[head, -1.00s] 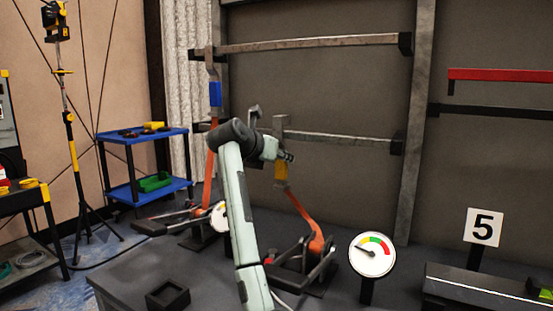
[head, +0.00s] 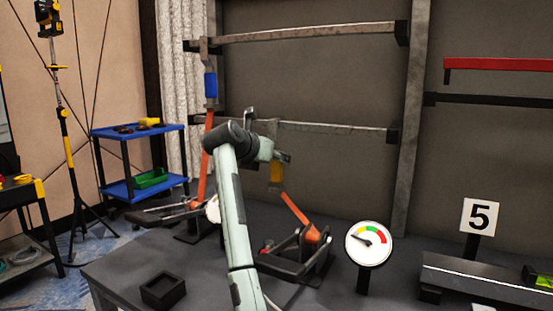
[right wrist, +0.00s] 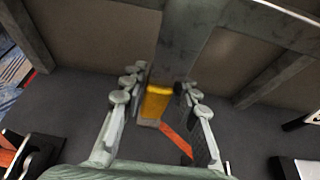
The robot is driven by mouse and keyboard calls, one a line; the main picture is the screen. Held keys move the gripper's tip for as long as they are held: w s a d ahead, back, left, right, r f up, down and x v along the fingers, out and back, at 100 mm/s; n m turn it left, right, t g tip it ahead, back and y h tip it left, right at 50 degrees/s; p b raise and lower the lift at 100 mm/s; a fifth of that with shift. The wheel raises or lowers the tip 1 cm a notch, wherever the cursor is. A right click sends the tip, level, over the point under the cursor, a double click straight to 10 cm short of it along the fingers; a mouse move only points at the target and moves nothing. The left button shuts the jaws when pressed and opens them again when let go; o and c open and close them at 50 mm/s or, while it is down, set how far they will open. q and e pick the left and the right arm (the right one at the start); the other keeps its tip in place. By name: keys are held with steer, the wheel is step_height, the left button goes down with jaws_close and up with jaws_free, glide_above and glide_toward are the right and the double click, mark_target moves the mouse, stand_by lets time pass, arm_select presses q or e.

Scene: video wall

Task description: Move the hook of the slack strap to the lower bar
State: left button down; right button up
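The slack strap's hook has a yellow grip (head: 276,174) and a grey shank. Its shank is at the lower bar (head: 340,130); I cannot tell whether it is fully seated. Its orange strap (head: 298,211) runs down right to a ratchet (head: 295,256). My right gripper (head: 283,158) is at the yellow grip. The upper bar (head: 310,33) carries the blue-gripped hook (head: 210,86) of the other strap. My left gripper is out of view.
A small black open box (head: 163,292) sits on the table at front left. A red bar (head: 500,64) is on the right panel. A blue cart (head: 135,162) stands left.

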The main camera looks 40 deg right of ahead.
steer(key=o, duration=0.3)
steer(key=v, duration=1.2)
